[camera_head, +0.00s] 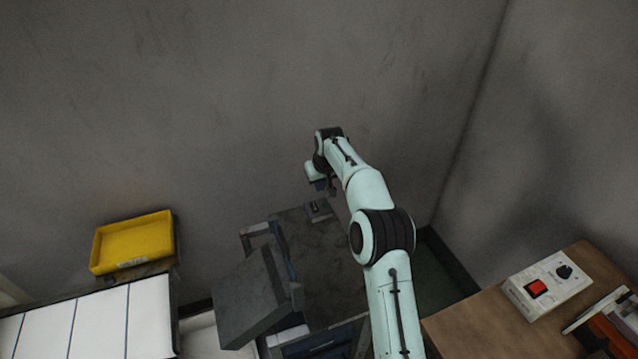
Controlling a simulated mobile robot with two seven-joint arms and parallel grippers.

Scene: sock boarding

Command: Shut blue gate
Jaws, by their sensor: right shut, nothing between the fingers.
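A dark machine (325,255) stands low in the middle, against the back wall. Narrow dark-blue bars (283,247) on its left side look like part of the blue gate, though its full outline and how far it stands open cannot be told. A thick grey slab (246,303) sits tilted in front of these bars and hides part of them. My right arm reaches over the machine from the lower right. My right gripper (322,188) is small in view, shut and empty, near the machine's far end, above and right of the bars. My left gripper is out of view.
A yellow tray (134,242) stands at the left behind a white-panelled table (100,322). At the right, a wooden table (465,325) bears a control box (548,284) with a red button and black knob. Walls close the back and right.

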